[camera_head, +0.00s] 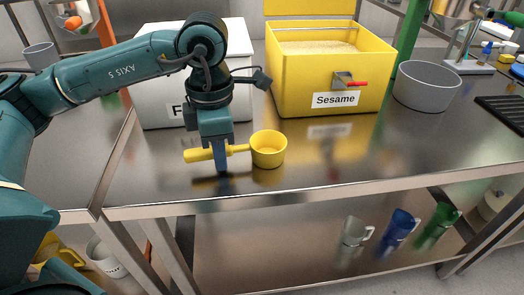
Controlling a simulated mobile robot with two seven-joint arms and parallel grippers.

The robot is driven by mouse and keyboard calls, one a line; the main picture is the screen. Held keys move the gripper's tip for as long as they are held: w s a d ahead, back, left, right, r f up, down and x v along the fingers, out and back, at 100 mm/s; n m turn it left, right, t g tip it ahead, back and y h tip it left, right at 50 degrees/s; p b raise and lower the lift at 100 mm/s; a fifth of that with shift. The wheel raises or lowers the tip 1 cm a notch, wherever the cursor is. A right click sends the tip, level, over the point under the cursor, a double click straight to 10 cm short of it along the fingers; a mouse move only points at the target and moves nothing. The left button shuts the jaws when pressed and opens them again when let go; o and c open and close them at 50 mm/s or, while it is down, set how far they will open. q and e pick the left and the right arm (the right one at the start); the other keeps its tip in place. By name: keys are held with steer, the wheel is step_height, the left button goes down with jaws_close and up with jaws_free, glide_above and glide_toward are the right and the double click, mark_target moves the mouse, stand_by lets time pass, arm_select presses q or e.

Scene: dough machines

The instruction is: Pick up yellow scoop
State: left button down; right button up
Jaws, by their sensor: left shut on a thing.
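The yellow scoop (268,149) is at the front of the steel table, with its round cup to the right and its thick handle end to the left. My left gripper (221,160) points down and is shut on the scoop's handle, between the cup and the handle end. The scoop looks level. I cannot tell whether it still touches the table top. My right gripper is not in view.
A yellow Sesame bin (300,80) and a white bin (158,95) stand behind the scoop. A grey bowl (425,88) is to their right. Mugs (399,228) stand on the lower shelf. The table top (350,155) right of the scoop is clear.

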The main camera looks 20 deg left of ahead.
arm_select(q)
steer(key=shift+r, duration=0.1)
